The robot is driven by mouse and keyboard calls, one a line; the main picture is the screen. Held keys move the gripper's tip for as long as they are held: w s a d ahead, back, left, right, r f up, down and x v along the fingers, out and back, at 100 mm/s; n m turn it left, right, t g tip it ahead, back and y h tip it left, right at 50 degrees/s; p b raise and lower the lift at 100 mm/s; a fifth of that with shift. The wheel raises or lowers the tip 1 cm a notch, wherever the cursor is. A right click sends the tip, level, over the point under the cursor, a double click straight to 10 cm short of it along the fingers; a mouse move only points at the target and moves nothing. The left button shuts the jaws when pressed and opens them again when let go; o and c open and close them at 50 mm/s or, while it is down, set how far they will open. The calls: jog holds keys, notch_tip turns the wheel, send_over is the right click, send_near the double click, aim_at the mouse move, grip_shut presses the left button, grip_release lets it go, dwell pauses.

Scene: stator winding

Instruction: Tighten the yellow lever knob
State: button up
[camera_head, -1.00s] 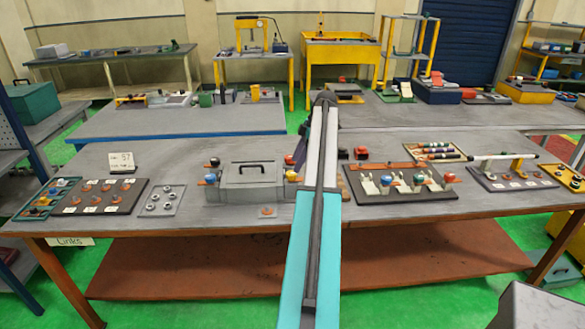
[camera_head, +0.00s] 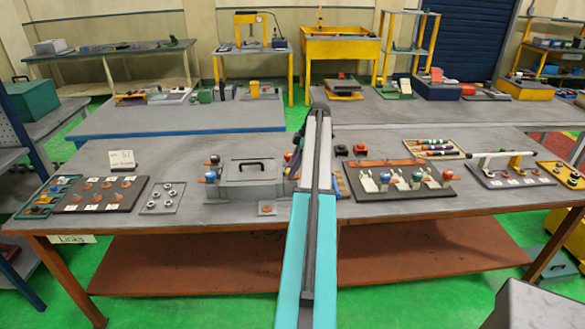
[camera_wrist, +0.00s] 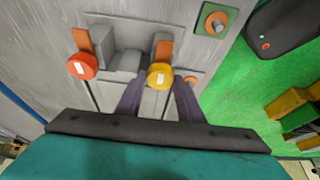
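In the wrist view the yellow lever knob (camera_wrist: 160,77) is a round yellow cap with a pale mark, on the side of the grey toolbox. An orange lever (camera_wrist: 165,46) shows just above it. My gripper (camera_wrist: 160,97) has its two dark purple fingers apart, one on each side of the knob's grey mount. Whether either finger touches is not clear. In the head view the toolbox (camera_head: 245,190) stands on the workbench, with my arm passing at its right and hiding much of that side.
In the wrist view a red lever knob (camera_wrist: 82,66) lies left of the yellow one. A green square plate with a bolt (camera_wrist: 215,20) is at upper right. The bench (camera_head: 420,208) also carries a lever-knob board (camera_head: 400,190) on the right and a nut plate (camera_head: 162,197) on the left.

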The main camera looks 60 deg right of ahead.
jog(key=shift+c, duration=1.2)
